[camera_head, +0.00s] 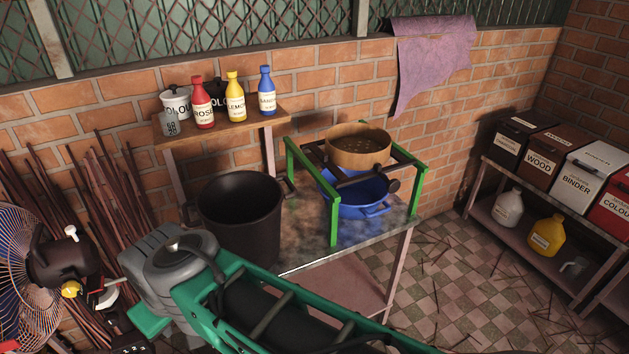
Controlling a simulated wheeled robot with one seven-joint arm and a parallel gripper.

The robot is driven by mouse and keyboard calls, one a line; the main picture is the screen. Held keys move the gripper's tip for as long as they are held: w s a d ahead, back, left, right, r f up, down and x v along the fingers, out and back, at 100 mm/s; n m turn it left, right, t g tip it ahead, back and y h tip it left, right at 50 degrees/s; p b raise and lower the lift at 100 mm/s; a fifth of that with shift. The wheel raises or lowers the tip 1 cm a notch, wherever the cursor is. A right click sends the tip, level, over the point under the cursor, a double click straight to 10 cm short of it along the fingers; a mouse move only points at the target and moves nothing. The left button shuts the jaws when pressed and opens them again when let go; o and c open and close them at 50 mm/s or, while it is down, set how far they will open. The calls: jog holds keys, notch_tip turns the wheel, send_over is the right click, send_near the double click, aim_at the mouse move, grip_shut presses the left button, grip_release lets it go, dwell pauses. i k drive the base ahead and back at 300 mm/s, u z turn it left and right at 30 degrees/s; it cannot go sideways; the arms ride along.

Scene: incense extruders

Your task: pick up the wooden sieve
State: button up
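The wooden sieve (358,148) is a round, tan, wood-rimmed sieve in the middle of the head view. It appears to rest level on the dark bars across the top of a green frame (333,210). A blue basin (362,211) sits below it inside the frame, on the metal-topped table (318,262). The sieve's lower edge is partly hidden by a dark bar. My gripper is not in view.
A large black bucket (240,222) stands left of the frame. Bottles, including a red one (202,103), stand on a wooden shelf (222,128) behind. A green machine (262,300) fills the foreground. Boxes (590,172) line a right-hand rack. Floor between table and rack is mostly open, with scattered sticks.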

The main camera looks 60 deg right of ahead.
aim_at(358, 147)
jog(key=z, duration=2.1)
